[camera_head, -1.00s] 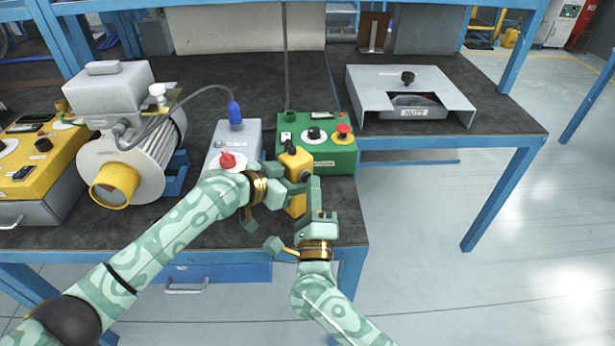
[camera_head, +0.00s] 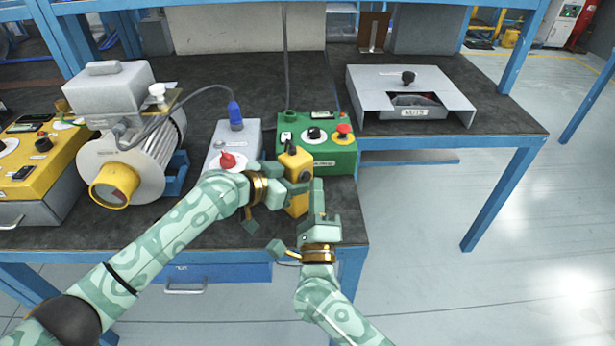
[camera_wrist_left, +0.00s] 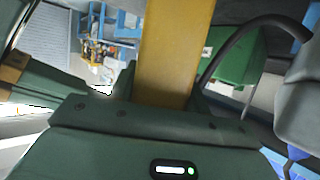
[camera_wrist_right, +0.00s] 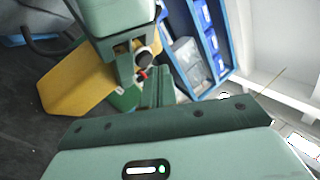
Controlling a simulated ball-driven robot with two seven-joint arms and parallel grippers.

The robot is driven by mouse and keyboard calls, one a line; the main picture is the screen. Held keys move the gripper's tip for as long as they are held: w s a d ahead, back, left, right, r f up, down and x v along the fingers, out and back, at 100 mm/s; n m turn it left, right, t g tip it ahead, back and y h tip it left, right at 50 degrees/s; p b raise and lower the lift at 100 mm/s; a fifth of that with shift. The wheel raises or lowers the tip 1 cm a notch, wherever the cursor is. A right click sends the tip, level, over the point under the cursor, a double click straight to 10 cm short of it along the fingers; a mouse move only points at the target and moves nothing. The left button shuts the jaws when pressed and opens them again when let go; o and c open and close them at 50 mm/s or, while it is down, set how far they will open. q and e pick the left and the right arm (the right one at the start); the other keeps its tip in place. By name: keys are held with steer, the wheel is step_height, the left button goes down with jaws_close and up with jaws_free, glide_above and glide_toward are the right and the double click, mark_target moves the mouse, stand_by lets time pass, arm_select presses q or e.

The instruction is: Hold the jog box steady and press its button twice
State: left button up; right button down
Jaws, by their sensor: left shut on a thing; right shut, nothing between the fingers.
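The yellow jog box (camera_head: 297,204) is upright near the front edge of the bench, in front of the green control box. Its dark round button (camera_head: 305,176) faces right in the head view. My left gripper (camera_head: 292,180) is shut on the jog box; the yellow body also stands between the fingers in the left wrist view (camera_wrist_left: 176,50). My right gripper (camera_head: 317,188) is shut and empty, its fingertips just right of the button, with a small gap. The right wrist view shows the yellow body (camera_wrist_right: 72,88) left of the closed fingers (camera_wrist_right: 160,85).
The green control box (camera_head: 322,158) with a red stop button stands behind. A grey metal cover (camera_head: 440,85) sits back right. The floor at right is clear.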

steer(key=shift+s+d, duration=0.2)
steer(key=s+d, duration=0.1)
steer(key=s, duration=0.1)
steer(key=s+d, duration=0.1)
steer(key=d, duration=0.1)
steer(key=shift+s, duration=0.4)
stand_by(0.9)
arm_select(q)
steer(key=o, duration=1.3)
steer(key=v, duration=1.2)
steer(key=shift+s, duration=0.1)
